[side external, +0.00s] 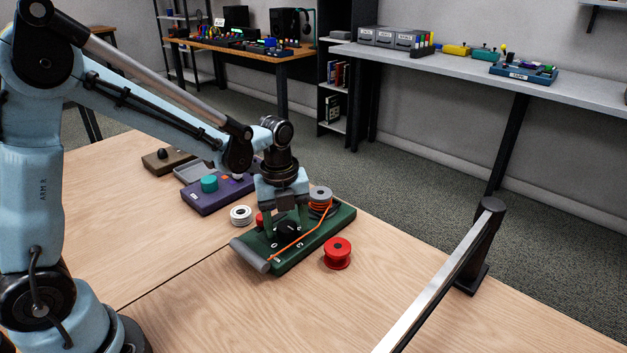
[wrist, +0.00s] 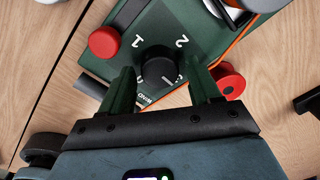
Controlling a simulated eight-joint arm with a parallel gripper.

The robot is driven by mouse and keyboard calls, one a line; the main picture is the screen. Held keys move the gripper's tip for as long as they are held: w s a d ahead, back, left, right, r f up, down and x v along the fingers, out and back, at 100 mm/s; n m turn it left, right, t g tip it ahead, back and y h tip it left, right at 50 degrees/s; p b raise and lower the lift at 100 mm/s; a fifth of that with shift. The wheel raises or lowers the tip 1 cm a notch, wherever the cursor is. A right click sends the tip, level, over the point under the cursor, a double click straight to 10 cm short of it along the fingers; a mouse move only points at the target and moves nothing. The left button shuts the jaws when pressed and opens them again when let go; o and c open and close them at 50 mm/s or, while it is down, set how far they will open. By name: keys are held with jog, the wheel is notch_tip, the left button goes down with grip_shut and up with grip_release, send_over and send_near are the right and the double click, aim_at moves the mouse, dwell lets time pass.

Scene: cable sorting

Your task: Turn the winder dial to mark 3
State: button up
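The winder (side external: 318,237) is a dark green box on the wooden table, with a black dial (wrist: 158,70) on its top face. In the wrist view the marks 1 (wrist: 137,40) and 2 (wrist: 182,41) show beyond the dial. I cannot make out mark 3. A small pale line on the dial lies toward its lower right in the wrist view. My gripper (wrist: 163,77) is over the winder with its two green fingers apart, one on either side of the dial. Gaps show between fingers and dial. In the side view my gripper (side external: 287,226) partly covers the dial.
A red knob (wrist: 104,42) sits on the winder beside the dial. An orange cable (side external: 305,240) runs across the winder from a grey spool (side external: 320,194). A red spool (side external: 337,252) and a white spool (side external: 241,215) stand close by. A purple box (side external: 217,195) is farther left.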

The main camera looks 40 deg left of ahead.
aim_at(279, 229)
jog(key=shift+o, duration=0.4)
notch_tip(279, 229, up, 12)
jog(key=shift+s+a, duration=0.2)
jog(key=shift+s, duration=0.05)
dwell(0.3)
jog(key=s+f+n+t, duration=0.2)
jog(key=s+n+t, duration=0.4)
jog(key=n, duration=1.8)
jog(key=s, duration=0.3)
jog(key=shift+s+f+n+t, duration=0.15)
jog(key=shift+s+n+t, duration=0.05)
jog(key=shift+n+t, duration=0.2)
